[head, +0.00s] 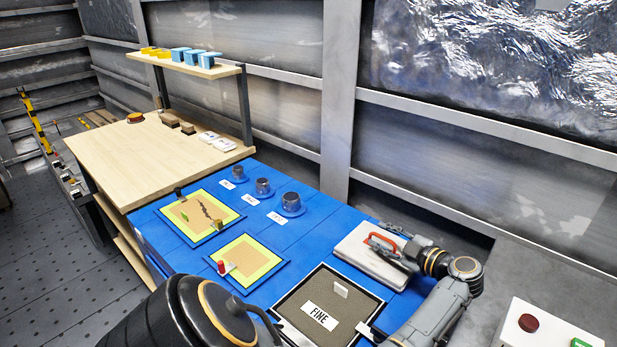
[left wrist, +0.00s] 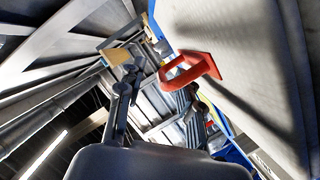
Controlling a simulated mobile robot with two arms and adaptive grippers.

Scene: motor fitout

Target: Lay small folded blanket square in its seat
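A thick white folded square with a red handle, which looks like the blanket square (head: 360,258), lies flat on the blue bench top beside the wall. Its red handle (left wrist: 190,70) shows close up in the left wrist view, against the pale surface. My left gripper (head: 394,254) is at the right side of the square, close to the handle. A dark framed recess (head: 355,321) labelled FINE, with a small white upright tab, is in front of the square. My right gripper is not visible.
Two yellow-edged panels (head: 235,210) and several grey round knobs (head: 290,202) sit on the blue bench (head: 300,243). A wooden table (head: 150,165) with a shelf of blue and yellow boxes stands beyond. A white box (head: 545,328) with a red button is at the right.

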